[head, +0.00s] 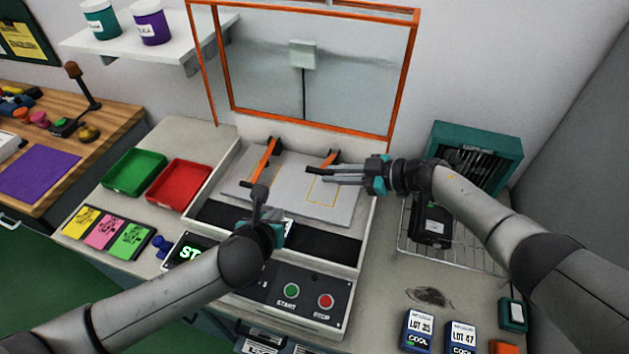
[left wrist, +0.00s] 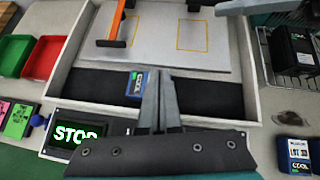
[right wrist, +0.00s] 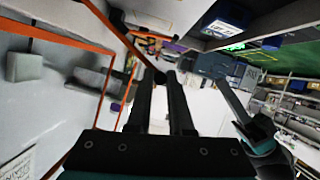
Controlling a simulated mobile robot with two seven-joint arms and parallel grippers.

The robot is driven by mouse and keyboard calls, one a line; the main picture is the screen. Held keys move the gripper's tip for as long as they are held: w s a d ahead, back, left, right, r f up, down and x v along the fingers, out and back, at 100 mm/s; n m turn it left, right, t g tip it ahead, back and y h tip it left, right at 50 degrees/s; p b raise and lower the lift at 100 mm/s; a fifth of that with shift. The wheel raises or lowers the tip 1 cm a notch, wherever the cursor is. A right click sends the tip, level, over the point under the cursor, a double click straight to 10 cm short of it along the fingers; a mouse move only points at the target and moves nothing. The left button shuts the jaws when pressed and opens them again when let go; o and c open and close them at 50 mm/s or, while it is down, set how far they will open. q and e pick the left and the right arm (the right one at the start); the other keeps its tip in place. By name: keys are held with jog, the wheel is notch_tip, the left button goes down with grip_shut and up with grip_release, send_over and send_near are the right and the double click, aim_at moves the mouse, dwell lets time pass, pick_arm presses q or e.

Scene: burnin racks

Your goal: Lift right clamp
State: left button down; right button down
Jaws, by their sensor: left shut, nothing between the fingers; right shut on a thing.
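The right clamp (head: 331,158) is an orange lever with a black handle at the back of the grey plate (head: 295,193). My right gripper (head: 326,173) reaches in from the right and is shut on its handle. In the right wrist view, the dark handle end shows at the fingertips (right wrist: 161,78). How far the lever is raised is hard to tell. The left clamp (head: 264,160), a similar orange lever, stands on the plate's left side; its black handle shows in the left wrist view (left wrist: 111,43). My left gripper (head: 260,192) is shut and empty, over the fixture's front.
A blue module (left wrist: 137,84) lies on the black strip. An orange-framed guard (head: 402,75) stands raised behind the fixture. Green (head: 133,154) and red (head: 205,184) trays are at left. A wire rack (head: 455,257) with a black unit (head: 432,222) is at right.

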pick_arm(q)
jog(key=d+r+m+h, duration=0.2)
jog(key=d, duration=0.3)
jog(key=shift+y, duration=0.3)
jog(key=x, duration=0.9)
jog(key=shift+w+d+f, duration=0.2)
jog(key=shift+w+d, duration=0.05)
jog(key=shift+d, duration=0.1)
jog(key=shift+w+d+r, duration=0.1)
jog(key=shift+w+r, duration=0.15)
jog(key=shift+r, duration=0.7)
jog(key=shift+w+d+r, duration=0.1)
jog(key=shift+w+r, duration=0.15)
jog(key=shift+r, duration=0.7)
